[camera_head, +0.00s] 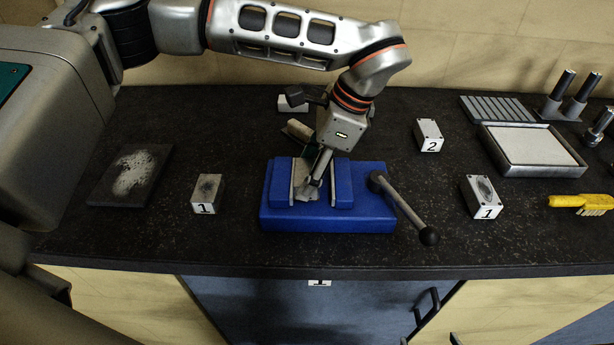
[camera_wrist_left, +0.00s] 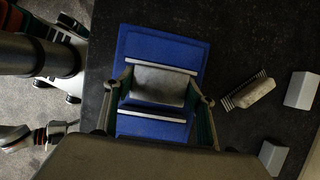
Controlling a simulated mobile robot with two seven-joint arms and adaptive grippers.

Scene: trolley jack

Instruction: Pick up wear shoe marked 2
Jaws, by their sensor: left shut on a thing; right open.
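The wear shoe marked 2 (camera_head: 429,135) is a small pale grey block on the bench, right of the vise and apart from my grippers. My left gripper (camera_head: 309,186) points down into the blue vise (camera_head: 330,222). It is shut on a grey block (camera_head: 304,194), which also shows between the fingers in the left wrist view (camera_wrist_left: 158,86). The block sits between the pale jaw strips of the vise; I see no number on it. Two blocks marked 1 stand on the bench, one left (camera_head: 207,195) and one right (camera_head: 482,197). My right gripper is not in view.
The vise handle (camera_head: 405,208) sticks out toward the front right. A brush (camera_head: 299,130) and a pale block (camera_head: 293,103) lie behind the vise. A dark plate (camera_head: 131,175) lies left. A tray (camera_head: 530,150), dark cylinders and a yellow brush (camera_head: 580,202) are at right.

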